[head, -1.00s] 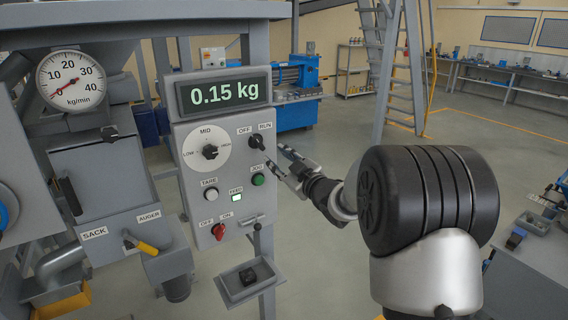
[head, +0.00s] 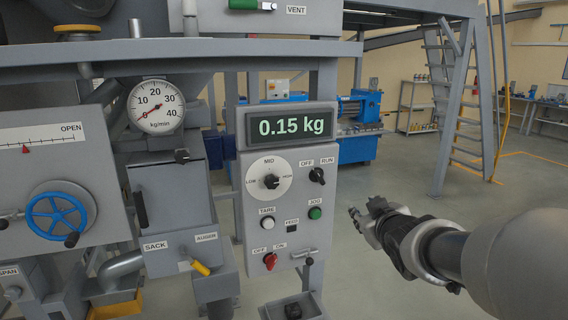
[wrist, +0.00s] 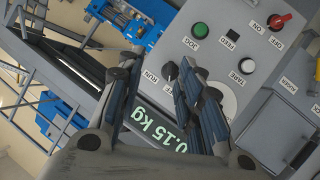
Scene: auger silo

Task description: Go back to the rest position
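My gripper (head: 365,212) is in the head view, to the right of the grey control panel (head: 250,236) and apart from it. In the wrist view its two fingers (wrist: 152,82) are spread with nothing between them. The panel's display (head: 290,127) reads 0.15 kg. Below it are the speed dial (head: 270,181), turned to about MID, and the black OFF/RUN knob (head: 317,175), whose setting I cannot tell for sure. The FEED lamp (head: 292,226) is dark. The green JOG button (head: 315,213) and the red OFF/ON switch (head: 270,261) also show.
A round kg/min gauge (head: 156,107) reads near 0. A blue handwheel (head: 60,219) and a yellow-handled auger lever (head: 200,268) are on the left. A small tray (head: 275,311) juts out below the panel. A ladder (head: 455,110) stands behind; the floor at right is open.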

